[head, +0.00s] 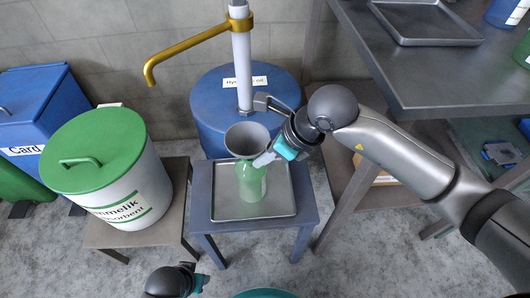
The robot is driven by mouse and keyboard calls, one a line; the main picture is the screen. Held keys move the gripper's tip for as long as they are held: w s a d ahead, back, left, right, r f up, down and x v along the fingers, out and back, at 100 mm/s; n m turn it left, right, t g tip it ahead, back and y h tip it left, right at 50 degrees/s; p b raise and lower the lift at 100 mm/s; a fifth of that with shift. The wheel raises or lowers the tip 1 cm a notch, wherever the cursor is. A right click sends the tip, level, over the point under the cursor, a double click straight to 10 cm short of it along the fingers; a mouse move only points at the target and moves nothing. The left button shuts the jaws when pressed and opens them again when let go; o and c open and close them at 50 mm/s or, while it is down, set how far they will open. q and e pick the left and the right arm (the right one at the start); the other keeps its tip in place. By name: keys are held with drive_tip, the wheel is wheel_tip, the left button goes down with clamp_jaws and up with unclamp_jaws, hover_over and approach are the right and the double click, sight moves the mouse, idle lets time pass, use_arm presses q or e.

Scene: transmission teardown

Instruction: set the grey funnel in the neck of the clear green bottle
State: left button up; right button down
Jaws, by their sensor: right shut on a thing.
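The grey funnel (247,139) is upright, wide mouth up, directly over the top of the clear green bottle (251,188). Its cone hides the bottle's neck, so I cannot tell how far the spout sits inside it. The bottle stands upright on a metal tray (226,206). My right gripper (264,159) reaches in from the right and is shut on the funnel at its lower right side. My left gripper (198,285) shows only partly at the bottom edge, low and away from the bottle; its fingers are not clear.
The tray lies on a small grey-blue table (204,205). Behind it stand a blue drum (209,105) and a pump with a yellow spout (190,50). A green-lidded bin (92,150) is at left, a metal workbench (430,75) at right.

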idle(0.3)
drive_tip(key=shift+c, duration=0.6)
unclamp_jaws()
idle(0.5)
drive_tip(key=shift+r+p, duration=2.8)
drive_tip(key=shift+r, duration=0.7)
